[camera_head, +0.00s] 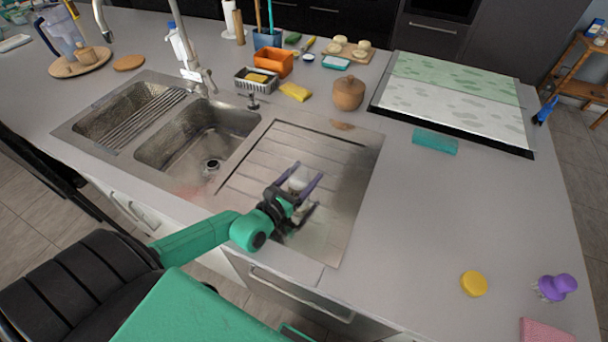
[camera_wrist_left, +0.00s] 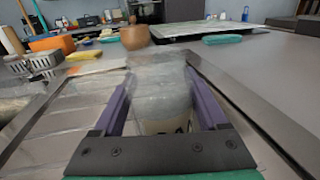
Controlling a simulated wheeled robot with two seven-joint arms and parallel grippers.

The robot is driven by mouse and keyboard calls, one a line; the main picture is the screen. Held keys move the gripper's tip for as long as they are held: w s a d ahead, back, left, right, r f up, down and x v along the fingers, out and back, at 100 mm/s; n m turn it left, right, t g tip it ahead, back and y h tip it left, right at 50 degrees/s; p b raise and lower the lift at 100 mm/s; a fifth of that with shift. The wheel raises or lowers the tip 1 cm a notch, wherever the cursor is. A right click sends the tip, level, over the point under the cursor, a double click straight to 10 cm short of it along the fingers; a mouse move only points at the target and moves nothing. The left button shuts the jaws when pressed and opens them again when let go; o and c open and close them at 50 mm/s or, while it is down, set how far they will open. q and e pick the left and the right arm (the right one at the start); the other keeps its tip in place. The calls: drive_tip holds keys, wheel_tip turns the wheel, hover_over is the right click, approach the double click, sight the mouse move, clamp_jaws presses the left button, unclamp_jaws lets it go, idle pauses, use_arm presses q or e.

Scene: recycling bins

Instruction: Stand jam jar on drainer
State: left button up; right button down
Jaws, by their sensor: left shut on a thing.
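The jam jar (camera_head: 298,181) is clear glass with a pale label patch. It is over the ribbed metal drainer (camera_head: 252,169), right of the sink bowls. My left gripper (camera_head: 308,173) has its purple fingers on either side of the jar and is shut on it. In the left wrist view the jar (camera_wrist_left: 162,88) fills the space between the fingers, with the drainer's ribs (camera_wrist_left: 48,135) beyond and beside it. I cannot tell whether its base touches the drainer. My right gripper is not in view.
A tap (camera_head: 190,65) stands behind the sink bowls (camera_head: 200,135). A brown pot (camera_head: 348,93), a yellow sponge (camera_head: 295,91) and a grey caddy (camera_head: 255,82) stand behind the drainer. The worktop to the right is mostly clear, with a yellow lid (camera_head: 474,284) near the front.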

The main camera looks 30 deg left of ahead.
use_arm(q)
drive_tip(key=shift+f, duration=0.2)
drive_tip(key=o, duration=1.5)
drive_tip(key=shift+r, duration=0.1)
drive_tip(key=shift+r, duration=0.2)
drive_tip(key=s, duration=0.4)
drive_tip(key=s+a+b, duration=0.1)
drive_tip(key=s, duration=0.7)
drive_tip(key=shift+a, duration=0.35)
drive_tip(key=shift+f, duration=0.1)
